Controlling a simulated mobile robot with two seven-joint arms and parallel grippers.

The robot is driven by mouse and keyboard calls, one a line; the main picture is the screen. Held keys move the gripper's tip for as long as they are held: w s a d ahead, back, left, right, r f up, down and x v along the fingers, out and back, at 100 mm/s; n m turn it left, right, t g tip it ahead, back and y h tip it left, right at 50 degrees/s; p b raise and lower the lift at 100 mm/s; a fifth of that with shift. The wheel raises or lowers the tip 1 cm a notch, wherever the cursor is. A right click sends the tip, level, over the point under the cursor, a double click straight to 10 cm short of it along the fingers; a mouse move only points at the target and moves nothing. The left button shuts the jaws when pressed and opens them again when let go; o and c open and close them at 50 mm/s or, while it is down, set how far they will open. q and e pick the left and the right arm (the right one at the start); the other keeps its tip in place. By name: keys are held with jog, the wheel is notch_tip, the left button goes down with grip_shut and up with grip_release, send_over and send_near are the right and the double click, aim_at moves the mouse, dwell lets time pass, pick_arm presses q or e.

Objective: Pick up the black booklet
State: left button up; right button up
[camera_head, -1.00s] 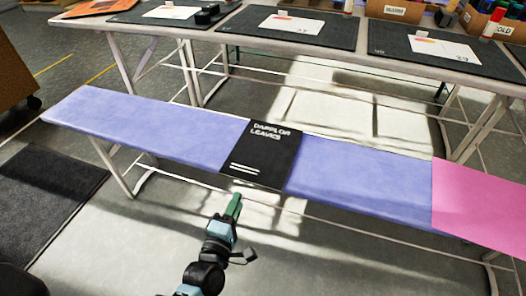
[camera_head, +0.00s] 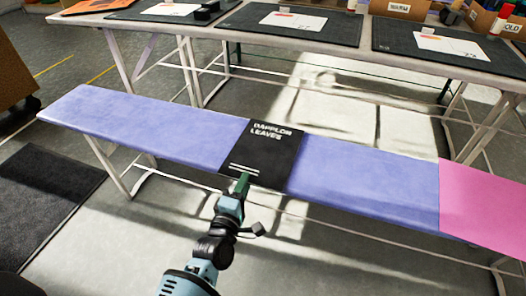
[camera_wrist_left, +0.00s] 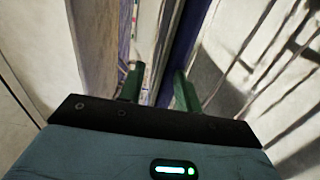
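The black booklet (camera_head: 268,150) with white lettering lies flat on the blue-topped bench (camera_head: 350,180), its near edge at the bench's front edge. My left gripper (camera_head: 242,181) has its green fingertips at the booklet's near edge, just left of its middle, overlapping it in the head view. In the left wrist view, the two green fingers of my left gripper (camera_wrist_left: 159,90) stand apart, with a dark bluish strip running between and beyond them. I cannot tell there whether that strip is the booklet or the bench edge, or whether the fingers touch it. My right gripper is out of view.
A pink sheet (camera_head: 485,200) covers the bench's right end. Behind stands a table with dark mats (camera_head: 290,24), papers and boxes (camera_head: 398,9). A dark floor mat (camera_head: 45,185) lies at left. The bench top beside the booklet is clear.

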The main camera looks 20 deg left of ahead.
pick_arm(q)
jog(key=c, duration=0.7)
grip_shut()
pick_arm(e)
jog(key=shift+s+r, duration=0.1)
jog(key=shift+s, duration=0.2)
